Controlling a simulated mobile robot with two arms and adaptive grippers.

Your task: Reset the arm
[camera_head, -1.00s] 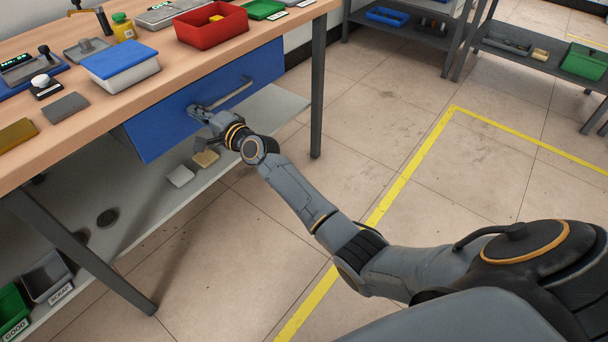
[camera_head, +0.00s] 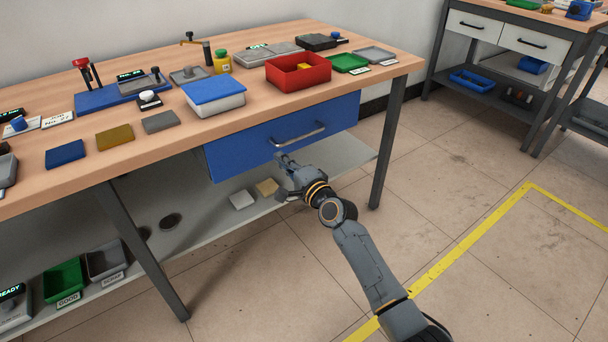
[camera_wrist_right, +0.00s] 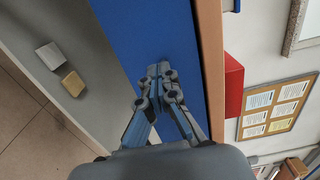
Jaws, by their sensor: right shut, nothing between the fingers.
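My right gripper (camera_head: 283,160) is just in front of the blue drawer (camera_head: 240,150) under the workbench, a little below and left of its grey handle (camera_head: 300,134). In the right wrist view the right gripper (camera_wrist_right: 158,70) has its fingers together with nothing between them, against the backdrop of the blue drawer front (camera_wrist_right: 150,30). The gripper looks clear of the handle; the exact gap to the drawer front is hard to tell. The drawer looks shut. My left gripper is in neither view.
On the wooden workbench (camera_head: 120,185) stand a red bin (camera_head: 299,76), a blue-lidded box (camera_head: 213,97) and several plates and devices. A bench leg (camera_head: 388,150) is right of my arm. A lower shelf (camera_head: 200,225) holds two small blocks. Open floor (camera_head: 440,190) lies to the right.

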